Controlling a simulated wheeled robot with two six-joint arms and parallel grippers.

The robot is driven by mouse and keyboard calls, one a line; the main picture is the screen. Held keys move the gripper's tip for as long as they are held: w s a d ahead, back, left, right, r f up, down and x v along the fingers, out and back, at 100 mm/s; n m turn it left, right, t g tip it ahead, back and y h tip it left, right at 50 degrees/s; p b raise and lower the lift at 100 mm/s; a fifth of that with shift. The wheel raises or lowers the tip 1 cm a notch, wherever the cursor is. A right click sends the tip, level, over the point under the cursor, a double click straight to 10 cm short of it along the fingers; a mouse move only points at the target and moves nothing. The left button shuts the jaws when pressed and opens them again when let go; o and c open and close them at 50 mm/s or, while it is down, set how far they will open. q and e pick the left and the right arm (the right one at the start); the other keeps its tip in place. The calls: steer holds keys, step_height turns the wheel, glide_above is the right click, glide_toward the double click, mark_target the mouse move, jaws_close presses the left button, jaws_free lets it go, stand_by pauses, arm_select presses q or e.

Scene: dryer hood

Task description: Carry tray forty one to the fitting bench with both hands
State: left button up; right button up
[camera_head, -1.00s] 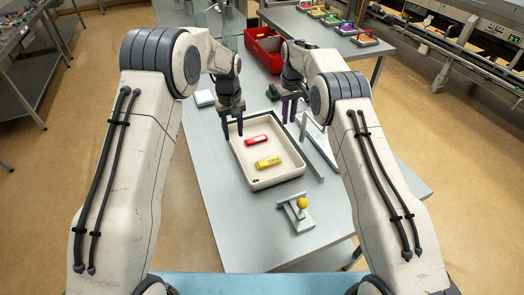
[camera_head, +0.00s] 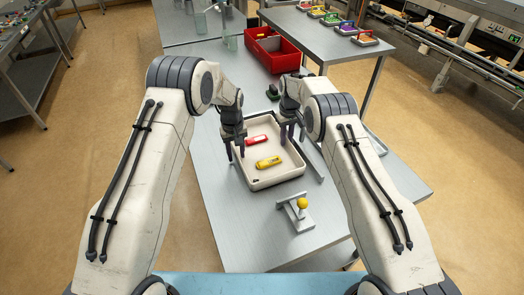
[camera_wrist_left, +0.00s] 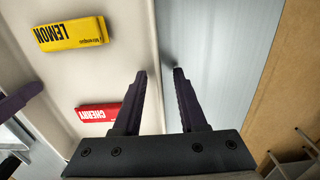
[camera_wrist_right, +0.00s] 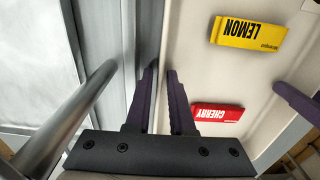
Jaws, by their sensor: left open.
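The cream tray (camera_head: 284,182) lies on the grey bench, with a red CHERRY packet (camera_head: 257,140) and a yellow LEMON packet (camera_head: 269,162) inside. No number is readable on it. My left gripper (camera_head: 236,153) is open at the tray's left wall. In the left wrist view its fingers (camera_wrist_left: 160,72) are apart, one over the tray's inside and one outside. My right gripper (camera_head: 287,138) is at the right wall. In the right wrist view its fingers (camera_wrist_right: 160,72) stand closer together on either side of the wall; whether they grip it is unclear.
A stand with a yellow ball (camera_head: 302,203) is close to the tray's near right corner. A metal bar (camera_head: 312,163) runs beside the right wall. A red bin (camera_head: 272,52) stands behind. Several coloured trays (camera_head: 330,18) sit on the far bench (camera_head: 305,30).

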arm_select(q)
steer(key=shift+c, duration=0.3)
arm_select(e)
steer(key=shift+c, duration=0.3)
arm_select(q)
steer(key=c, duration=0.5)
arm_select(e)
jaws_close()
arm_select(q)
jaws_close()
arm_select(e)
steer(key=shift+r, duration=0.1)
